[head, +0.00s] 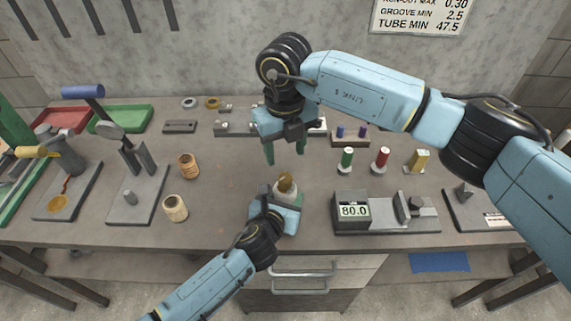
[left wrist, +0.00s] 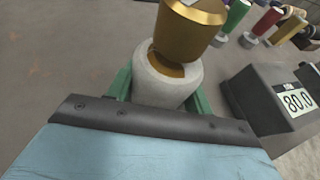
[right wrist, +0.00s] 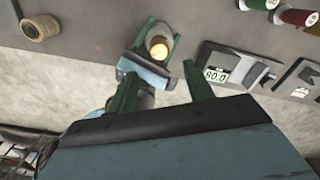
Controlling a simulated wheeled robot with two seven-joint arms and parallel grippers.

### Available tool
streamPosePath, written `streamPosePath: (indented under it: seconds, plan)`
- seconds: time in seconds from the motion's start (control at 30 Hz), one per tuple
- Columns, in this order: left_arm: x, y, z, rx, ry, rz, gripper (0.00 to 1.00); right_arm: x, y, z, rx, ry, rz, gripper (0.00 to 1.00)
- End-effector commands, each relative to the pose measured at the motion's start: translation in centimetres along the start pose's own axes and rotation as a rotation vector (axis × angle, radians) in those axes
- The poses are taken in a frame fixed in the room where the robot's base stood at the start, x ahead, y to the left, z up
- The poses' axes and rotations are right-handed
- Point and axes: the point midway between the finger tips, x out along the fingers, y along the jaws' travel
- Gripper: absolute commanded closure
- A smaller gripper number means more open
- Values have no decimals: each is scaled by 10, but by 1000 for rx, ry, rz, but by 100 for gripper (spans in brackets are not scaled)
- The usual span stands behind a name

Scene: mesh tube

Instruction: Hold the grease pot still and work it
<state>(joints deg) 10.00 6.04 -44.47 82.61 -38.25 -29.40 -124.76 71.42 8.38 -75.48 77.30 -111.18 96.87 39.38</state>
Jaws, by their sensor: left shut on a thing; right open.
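The grease pot is a pale grey cylinder with a brass top. Its grey body (left wrist: 166,84) sits between the green fingers of my left gripper (head: 286,199), which is shut on it near the table's front. The brass top (left wrist: 188,30) sits above the body in the left wrist view, with a darker brass part showing in the mouth below it. The top also shows in the head view (head: 286,183) and the right wrist view (right wrist: 158,49). My right gripper (head: 285,154) is open and empty, fingers down, above and behind the pot in the head view, apart from it.
A gauge reading 80.0 (head: 354,211) stands right of the pot. Green (head: 347,160) and red (head: 381,159) spools and a brass-coloured piece (head: 419,160) stand behind it. Two tan rolls (head: 187,166) (head: 175,208) stand left. Bare table lies between the rolls and the pot.

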Motion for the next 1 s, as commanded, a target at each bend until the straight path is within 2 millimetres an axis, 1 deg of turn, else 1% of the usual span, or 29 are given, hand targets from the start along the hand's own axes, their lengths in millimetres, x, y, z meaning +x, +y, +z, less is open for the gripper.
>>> streamPosePath:
  seconds: [0.03, 0.1, 0.23, 0.37, 0.67, 0.7, 0.87, 1.0]
  plan:
    - [0, 0, 0, 0, 1, 0, 80, -10, 0, 0, 0, -2, -1, 48]
    - [0, 0, 0, 0, 1, 0, 80, -19, -1, 0, 1, -1, -1, 48]
    - [0, 0, 0, 0, 1, 0, 80, -31, 0, 0, 1, 0, -1, 48]
    - [0, 0, 0, 0, 1, 0, 80, -34, 0, 0, 1, 1, 0, 48]
    - [0, 0, 0, 0, 1, 0, 80, -34, 0, 0, 1, 1, 0, 48]
    - [0, 0, 0, 0, 1, 0, 45, -34, 0, 0, 1, 1, 0, 48]
    - [0, 0, 0, 0, 0, 0, 24, -34, 0, 0, 1, 1, 0, 48]
    - [0, 0, 0, 0, 0, 0, 23, -34, 0, 0, 1, 1, 0, 48]
